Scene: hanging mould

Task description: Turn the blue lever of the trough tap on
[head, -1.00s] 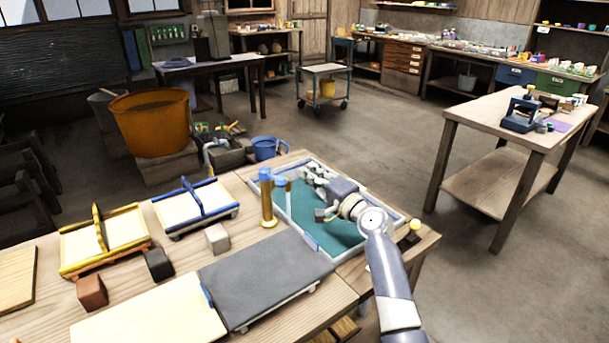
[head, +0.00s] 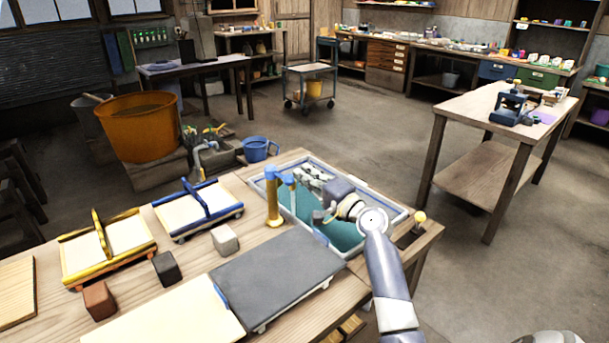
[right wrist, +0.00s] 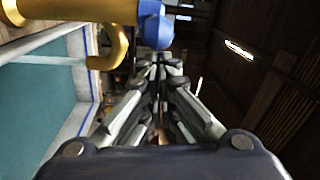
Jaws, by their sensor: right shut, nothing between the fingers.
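The trough tap (head: 273,205) is a brass post at the left rim of the trough (head: 409,214), with a blue top. Its blue lever (head: 271,173) shows there, though its exact turn is hard to read. My right gripper (head: 306,172) is over the trough, just right of the tap, fingers pointing towards the back left. In the right wrist view the brass spout (right wrist: 122,45) curves down and the blue part (right wrist: 154,25) is just beyond and above the closed, empty fingertips (right wrist: 154,60). I cannot tell whether they touch. My left gripper is out of view.
A grey board (head: 278,272) lies in front of the trough. Blue (head: 198,210) and yellow (head: 107,248) framed moulds and small blocks stand to the left. A blue bucket (head: 256,150) stands behind the bench.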

